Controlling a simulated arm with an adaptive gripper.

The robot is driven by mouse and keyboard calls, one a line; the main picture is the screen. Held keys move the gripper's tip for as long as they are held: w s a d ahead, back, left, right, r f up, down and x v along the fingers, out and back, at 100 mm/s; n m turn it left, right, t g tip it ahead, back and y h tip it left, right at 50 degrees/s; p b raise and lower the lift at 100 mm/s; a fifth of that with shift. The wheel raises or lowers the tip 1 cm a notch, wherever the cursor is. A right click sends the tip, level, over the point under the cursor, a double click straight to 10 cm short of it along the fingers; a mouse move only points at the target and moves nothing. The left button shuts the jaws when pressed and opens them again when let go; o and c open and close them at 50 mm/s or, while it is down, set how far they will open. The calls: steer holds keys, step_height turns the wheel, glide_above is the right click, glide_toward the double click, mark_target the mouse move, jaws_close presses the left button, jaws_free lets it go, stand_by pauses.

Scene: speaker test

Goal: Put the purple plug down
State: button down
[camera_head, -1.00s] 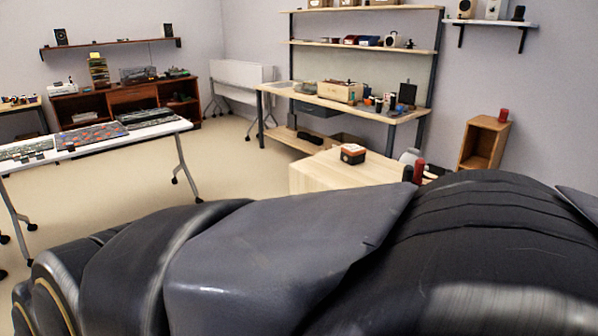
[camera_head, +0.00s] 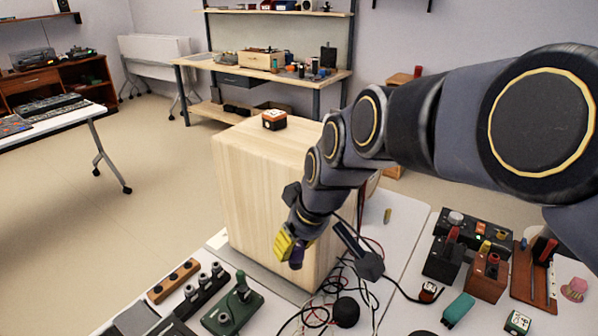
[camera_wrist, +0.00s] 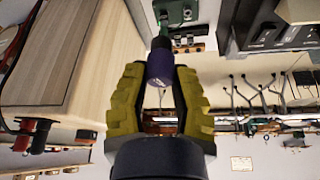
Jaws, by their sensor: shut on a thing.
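The purple plug (camera_wrist: 160,68) is a dark purple cylinder with a narrower tip. It sits between the yellow ridged fingers of my gripper (camera_wrist: 160,85) in the wrist view. In the head view my gripper (camera_head: 291,250) is shut on the plug (camera_head: 297,254) and holds it in front of the large wooden box (camera_head: 262,190), above the white table (camera_head: 400,255). The fingers hide part of the plug in the head view.
A green device (camera_head: 232,307), a dark strip with metal knobs (camera_head: 203,290) and a wooden block with holes (camera_head: 173,281) lie below left. Black and red cables (camera_head: 325,300) tangle below right. Dark boxes (camera_head: 442,262) crowd the right side. A small orange-black box (camera_head: 274,119) tops the wooden box.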

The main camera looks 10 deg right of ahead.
steer(key=s+d+m+h, duration=0.2)
steer(key=d+m, duration=0.2)
steer(key=d, duration=0.7)
steer(key=s+d+m+h, duration=0.1)
steer(key=s+d+m, duration=0.25)
steer(key=d, duration=0.75)
steer(key=s+d+m+g+h, duration=0.1)
steer(key=s+d+m+h, duration=0.2)
steer(key=s+d+m, duration=1.05)
steer(key=s+d+f+n, duration=0.1)
steer(key=s+f+n, duration=0.1)
steer(key=f, duration=0.7)
steer(key=s+d+f+n, duration=0.1)
steer(key=s+f+n, duration=0.15)
steer(key=f, duration=0.65)
steer(key=shift+m, duration=0.35)
steer(key=w+d+f, duration=0.1)
steer(key=d+f, duration=0.2)
steer(key=d, duration=0.1)
steer(key=w+d+f, duration=0.1)
steer(key=d+f, duration=0.2)
steer(key=d, duration=0.1)
steer(key=w+d+f, duration=0.1)
steer(key=d+f, duration=0.2)
steer(key=d, duration=0.1)
steer(key=shift+w+d+f, duration=0.25)
steer(key=shift+w+d, duration=0.15)
steer(key=shift+d+f, duration=0.2)
steer(key=shift+f, duration=1.6)
steer(key=shift+f, duration=0.1)
